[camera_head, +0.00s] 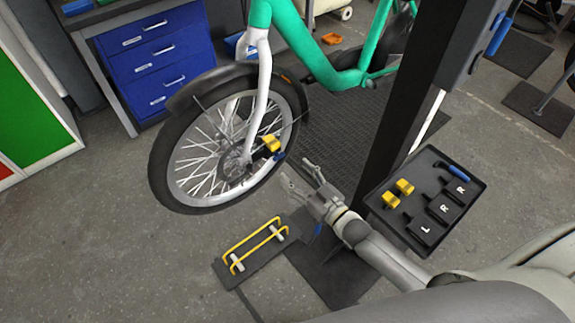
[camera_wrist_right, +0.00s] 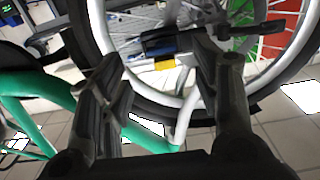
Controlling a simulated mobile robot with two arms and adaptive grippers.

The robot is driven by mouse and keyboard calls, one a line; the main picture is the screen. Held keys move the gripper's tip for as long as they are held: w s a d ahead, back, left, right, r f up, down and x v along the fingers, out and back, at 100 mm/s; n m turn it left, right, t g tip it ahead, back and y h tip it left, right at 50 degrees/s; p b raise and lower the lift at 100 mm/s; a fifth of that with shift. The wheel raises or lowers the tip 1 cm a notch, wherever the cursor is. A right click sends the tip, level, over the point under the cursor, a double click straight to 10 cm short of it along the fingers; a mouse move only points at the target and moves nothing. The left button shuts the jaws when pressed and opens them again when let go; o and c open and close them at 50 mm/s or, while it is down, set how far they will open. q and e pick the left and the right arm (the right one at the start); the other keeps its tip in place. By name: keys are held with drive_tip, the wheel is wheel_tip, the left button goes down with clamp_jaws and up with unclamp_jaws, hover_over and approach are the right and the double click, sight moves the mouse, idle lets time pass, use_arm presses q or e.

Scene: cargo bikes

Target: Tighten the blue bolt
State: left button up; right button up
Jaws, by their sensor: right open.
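A small blue part (camera_head: 279,157), which looks like the blue bolt, sits by the front wheel's hub, just below a yellow part (camera_head: 271,143). The front wheel (camera_head: 183,193) belongs to a green cargo bike (camera_head: 300,40) with a white fork (camera_head: 262,85). My right gripper (camera_head: 303,178) is open, just below and right of the blue part, apart from it. In the right wrist view its two fingers (camera_wrist_right: 155,64) are spread. A dark bar-like part (camera_wrist_right: 172,45) shows beyond the fingertips, with yellow (camera_wrist_right: 165,65) beside it. My left gripper is out of view.
A black tray (camera_head: 388,215) right of my arm holds yellow pieces (camera_head: 397,193), black pieces marked L and R, and a blue-handled item (camera_head: 458,172). A dark post (camera_head: 400,110) stands behind it. A yellow-railed plate (camera_head: 235,275) lies on the floor. Blue drawers (camera_head: 160,65) stand behind the wheel.

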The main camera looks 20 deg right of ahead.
drive_tip(key=v, duration=0.6)
idle(0.4)
drive_tip(key=s+d+f+g+h, duration=0.1)
drive_tip(key=s+f+g+h, duration=0.15)
drive_tip(key=f, duration=0.55)
drive_tip(key=s+d+f+m+g+h, duration=0.15)
drive_tip(key=s+f, duration=0.25)
drive_tip(key=f, duration=0.4)
drive_tip(key=s+d+f+g+h, duration=0.1)
drive_tip(key=s+d+f+g, duration=0.2)
drive_tip(key=f, duration=0.5)
drive_tip(key=s+a+f+g, duration=0.1)
drive_tip(key=s+f+g, duration=0.2)
drive_tip(key=s, duration=0.6)
drive_tip(key=s+a+f+g, duration=0.1)
drive_tip(key=s+f+g, duration=0.2)
drive_tip(key=s+f, duration=0.4)
drive_tip(key=s+a+f+g+h, duration=0.1)
drive_tip(key=s+f+g, duration=0.2)
drive_tip(key=s, duration=0.9)
wheel_tip(320, 180, down, 3)
drive_tip(key=shift+s+a+f, duration=0.15)
drive_tip(key=shift+s+a, duration=0.25)
